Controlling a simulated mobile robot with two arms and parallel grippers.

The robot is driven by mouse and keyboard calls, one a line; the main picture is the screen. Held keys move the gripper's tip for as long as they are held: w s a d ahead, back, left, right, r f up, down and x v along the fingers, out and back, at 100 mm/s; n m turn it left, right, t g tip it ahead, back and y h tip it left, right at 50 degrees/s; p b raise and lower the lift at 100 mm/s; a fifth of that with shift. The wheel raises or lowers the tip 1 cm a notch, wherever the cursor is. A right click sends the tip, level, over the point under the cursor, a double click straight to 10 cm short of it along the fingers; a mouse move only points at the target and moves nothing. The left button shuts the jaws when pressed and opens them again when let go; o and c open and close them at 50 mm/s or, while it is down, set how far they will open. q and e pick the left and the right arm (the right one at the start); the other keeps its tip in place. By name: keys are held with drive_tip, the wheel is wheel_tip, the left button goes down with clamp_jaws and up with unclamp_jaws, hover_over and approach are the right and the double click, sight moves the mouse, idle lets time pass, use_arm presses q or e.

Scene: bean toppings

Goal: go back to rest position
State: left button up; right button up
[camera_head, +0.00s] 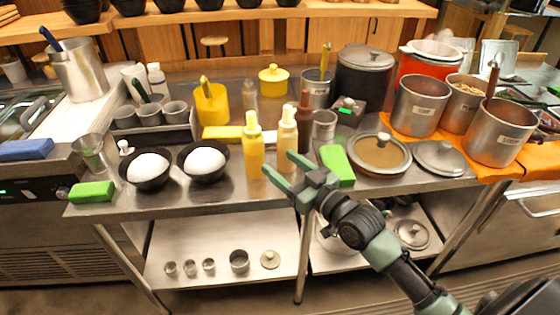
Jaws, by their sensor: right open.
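My right gripper (285,173) comes in from the lower right and is open, its two green fingers spread. It is empty. It hovers at the front edge of the steel table (235,195), in front of the yellow bottle (253,146) and the cream bottle (287,137). My left gripper does not show. Two black bowls, one at the left (149,184) and one beside it (206,175), each hold a white mound. Metal pots with contents, one of them filled with beans (467,88), stand on an orange cloth at the right.
A green block (337,165) lies just behind my right gripper. A lidded pan (380,154) and a loose lid (440,158) sit to its right. Another green block (92,192) lies at the left front corner. The lower shelf (205,238) holds small metal cups.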

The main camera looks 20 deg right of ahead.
drive_tip(key=s+a+f+g+h, duration=0.1)
drive_tip(key=s+a+f+g, duration=0.1)
drive_tip(key=s+f+g, duration=0.35)
drive_tip(key=s+a+f+g+h, duration=0.1)
drive_tip(key=s+a+f+g, duration=0.15)
drive_tip(key=s+f, duration=0.45)
drive_tip(key=s+d+f+m+g+h, duration=0.1)
drive_tip(key=s+f+g+h, duration=0.2)
drive_tip(key=s, duration=0.5)
drive_tip(key=s+d+f+m+g, duration=0.1)
drive_tip(key=s+f+g, duration=0.3)
drive_tip(key=s, duration=0.5)
wheel_tip(320, 180, down, 25)
drive_tip(key=s+d+f+g, duration=0.1)
drive_tip(key=s+d+f, duration=0.2)
drive_tip(key=s+f, duration=1.4)
drive_tip(key=shift+s+f+n+h, duration=0.15)
drive_tip(key=shift+s+n+h, duration=0.2)
drive_tip(key=shift+s, duration=0.2)
